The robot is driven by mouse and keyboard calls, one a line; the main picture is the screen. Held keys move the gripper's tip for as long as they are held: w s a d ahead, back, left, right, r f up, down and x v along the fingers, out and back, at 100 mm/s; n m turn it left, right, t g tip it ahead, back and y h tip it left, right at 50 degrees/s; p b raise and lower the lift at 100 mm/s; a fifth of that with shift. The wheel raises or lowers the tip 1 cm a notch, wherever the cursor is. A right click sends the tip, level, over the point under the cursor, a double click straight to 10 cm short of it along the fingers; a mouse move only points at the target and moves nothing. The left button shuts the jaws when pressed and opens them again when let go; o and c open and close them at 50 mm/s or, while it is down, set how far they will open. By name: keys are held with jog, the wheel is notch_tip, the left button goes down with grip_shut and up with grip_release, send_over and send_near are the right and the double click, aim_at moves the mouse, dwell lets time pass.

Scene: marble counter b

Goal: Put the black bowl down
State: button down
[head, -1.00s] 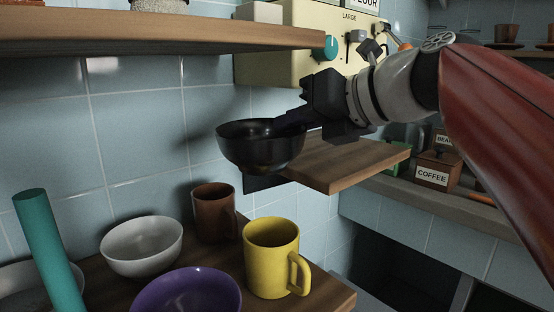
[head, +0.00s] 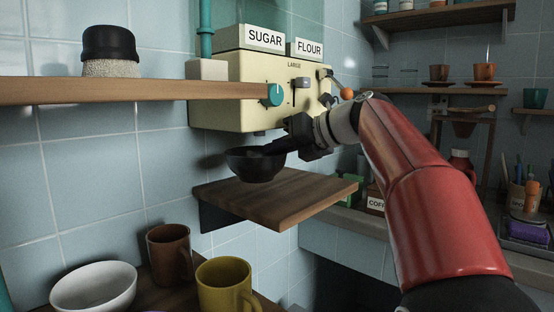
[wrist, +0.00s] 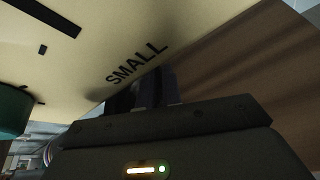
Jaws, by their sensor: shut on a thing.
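The black bowl (head: 256,166) is upright in the head view, above the wooden shelf (head: 285,203) under the cream dispenser. My gripper (head: 279,147) is shut on the bowl's right rim and holds it. The bowl appears a little above the shelf's back left part; I cannot tell the exact gap. In the wrist view my gripper's body (wrist: 170,130) fills the lower part, the fingertips are mostly hidden, and the bowl cannot be made out.
The cream dispenser (head: 240,97) with a teal knob (head: 275,95) hangs close above my gripper. An upper shelf (head: 120,92) is at the left. A white bowl (head: 94,288), brown mug (head: 169,254) and yellow mug (head: 225,285) stand lower left. The wooden shelf's top is clear.

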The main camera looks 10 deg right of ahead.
jog(key=shift+w+d, duration=0.45)
jog(key=shift+w, duration=0.25)
jog(key=shift+f+b, duration=0.75)
jog(key=shift+f, duration=1)
jog(key=shift+f, duration=0.15)
jog(key=c, duration=1.6)
grip_release()
jog(key=shift+o, duration=0.2)
jog(key=shift+s+d+r, duration=0.15)
jog(key=shift+r, duration=0.1)
jog(key=p+v, duration=0.1)
jog(key=v, duration=1)
jog(key=shift+s+d, duration=0.2)
jog(key=shift+s, duration=0.05)
